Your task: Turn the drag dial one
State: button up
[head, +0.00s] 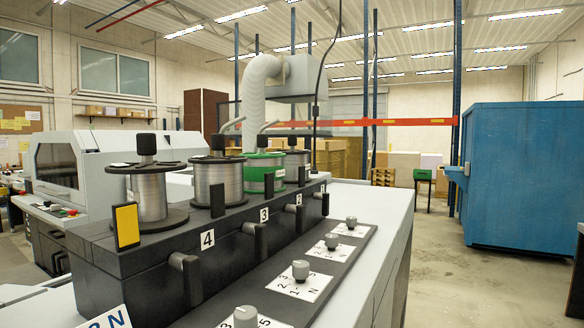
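Several grey drag dials stand in a row on a dark sloping strip along the front of the black wire-spool housing (120,265). Each sits on a white plate with printed marks; "N" and digits show on the second dial's plate (300,287). Label plates read 4 (207,239) and 3 (264,214); I cannot tell which dial is number one. My gripper is not in view.
Several wire spools stand on the housing, among them a near grey spool (148,197) and a green-flanged spool (264,175). Black levers (186,275) stick out of its front. A yellow plate (126,225) stands at its left. A blue cabinet (525,170) is right; floor (450,275) between is clear.

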aim_at(352, 221)
jog(key=i+l+u, duration=0.3)
jog(key=i+l, duration=0.15)
jog(key=l, duration=0.15)
jog(key=i+l+u, duration=0.15)
jog(key=l, duration=0.2)
jog(key=i+l+u, duration=0.1)
jog(key=i+l, duration=0.15)
jog(key=i+l+u, duration=0.15)
jog(key=l, duration=0.3)
jog(key=i+l+u, duration=0.15)
jog(key=l, duration=0.25)
jog(key=i+l+u, duration=0.15)
jog(key=l, duration=0.25)
